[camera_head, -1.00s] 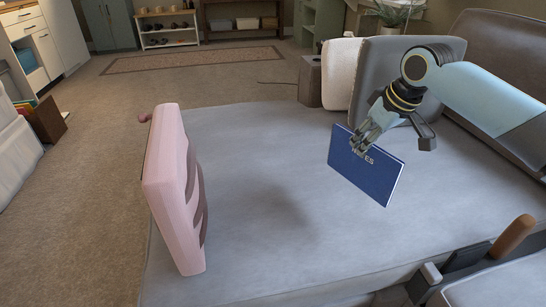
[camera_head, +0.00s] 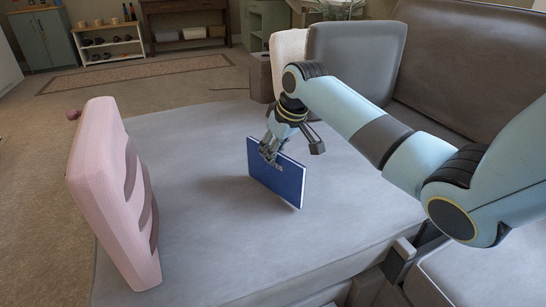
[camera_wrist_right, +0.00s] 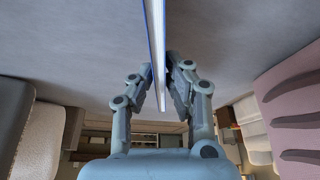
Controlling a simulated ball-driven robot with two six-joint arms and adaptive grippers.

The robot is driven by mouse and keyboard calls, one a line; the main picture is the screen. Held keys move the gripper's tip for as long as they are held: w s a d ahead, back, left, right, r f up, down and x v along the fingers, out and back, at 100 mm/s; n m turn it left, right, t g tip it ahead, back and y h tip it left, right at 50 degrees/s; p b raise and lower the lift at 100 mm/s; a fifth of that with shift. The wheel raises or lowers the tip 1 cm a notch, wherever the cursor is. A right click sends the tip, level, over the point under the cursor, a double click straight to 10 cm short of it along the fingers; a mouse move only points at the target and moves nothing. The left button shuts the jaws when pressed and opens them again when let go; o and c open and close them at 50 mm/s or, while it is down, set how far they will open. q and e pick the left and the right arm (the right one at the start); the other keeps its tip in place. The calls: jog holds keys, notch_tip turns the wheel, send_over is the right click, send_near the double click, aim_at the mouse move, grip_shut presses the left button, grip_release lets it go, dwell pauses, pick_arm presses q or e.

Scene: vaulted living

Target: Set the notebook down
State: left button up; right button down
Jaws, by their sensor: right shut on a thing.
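The notebook (camera_head: 278,182) is dark blue with white lettering on its cover. It stands upright on edge in my right gripper, low over the grey seat cushion (camera_head: 210,235); I cannot tell whether its lower edge touches the cushion. My right gripper (camera_head: 268,155) is shut on the notebook's upper left part and hides part of the lettering. In the right wrist view the notebook (camera_wrist_right: 156,45) shows edge-on between the two fingers (camera_wrist_right: 162,90). My left gripper is not in view.
A pink cushion (camera_head: 105,195) stands upright at the left of the seat. A grey back cushion (camera_head: 352,55) and a white cushion (camera_head: 288,60) stand at the back. The seat around the notebook is clear. A low shelf (camera_head: 110,45) is far off.

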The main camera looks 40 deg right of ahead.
jog(key=shift+f, duration=0.1)
jog(key=shift+f, duration=0.1)
jog(key=c, duration=1.3)
grip_release()
jog(key=shift+c, duration=0.2)
